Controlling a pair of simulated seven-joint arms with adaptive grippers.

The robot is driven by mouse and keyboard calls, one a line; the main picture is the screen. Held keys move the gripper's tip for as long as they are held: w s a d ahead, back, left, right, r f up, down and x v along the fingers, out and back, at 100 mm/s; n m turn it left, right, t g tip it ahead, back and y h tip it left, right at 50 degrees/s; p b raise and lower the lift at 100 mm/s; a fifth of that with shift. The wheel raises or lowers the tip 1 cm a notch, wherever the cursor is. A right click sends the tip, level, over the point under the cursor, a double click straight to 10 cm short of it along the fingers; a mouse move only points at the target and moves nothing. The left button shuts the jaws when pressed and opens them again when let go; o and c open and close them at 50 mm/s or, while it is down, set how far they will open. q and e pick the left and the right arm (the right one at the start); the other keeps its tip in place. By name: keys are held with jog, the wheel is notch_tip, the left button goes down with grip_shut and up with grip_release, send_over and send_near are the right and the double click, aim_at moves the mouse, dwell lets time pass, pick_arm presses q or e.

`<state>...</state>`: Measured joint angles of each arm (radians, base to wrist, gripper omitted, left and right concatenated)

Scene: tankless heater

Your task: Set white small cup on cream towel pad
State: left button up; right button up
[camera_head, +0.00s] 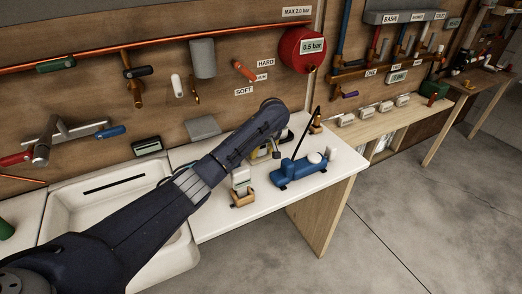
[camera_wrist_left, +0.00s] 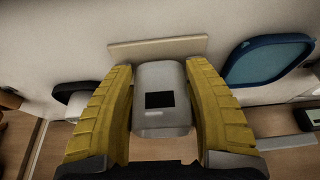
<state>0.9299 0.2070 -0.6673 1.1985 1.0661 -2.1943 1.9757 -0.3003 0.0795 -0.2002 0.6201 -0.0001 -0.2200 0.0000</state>
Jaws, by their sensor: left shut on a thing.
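In the left wrist view, a small white cup-like piece (camera_wrist_left: 161,100) with a dark square on its face sits between the two yellow fingers of my left gripper (camera_wrist_left: 160,85), which is shut on it. A flat cream slab (camera_wrist_left: 158,48), possibly the cream towel pad, lies just beyond the piece; I cannot tell whether they touch. In the head view, my left gripper (camera_head: 263,152) is low over the white counter, partly hidden by my own forearm. The held piece cannot be made out clearly there. My right gripper is not in view.
A blue pump-like unit (camera_head: 302,170) stands right of the gripper on the white counter (camera_head: 325,180). A sink (camera_head: 105,196) lies left. Pipes and valves line the wall behind.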

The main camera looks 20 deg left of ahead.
pick_arm(q)
jog(key=shift+f, duration=0.55)
dwell(0.4)
jog(key=o, duration=1.1)
jog(key=shift+r, duration=0.1)
jog(key=v, duration=1.1)
jog(key=shift+s+r, duration=0.15)
jog(key=shift+r, duration=0.2)
jog(key=shift+d, duration=0.15)
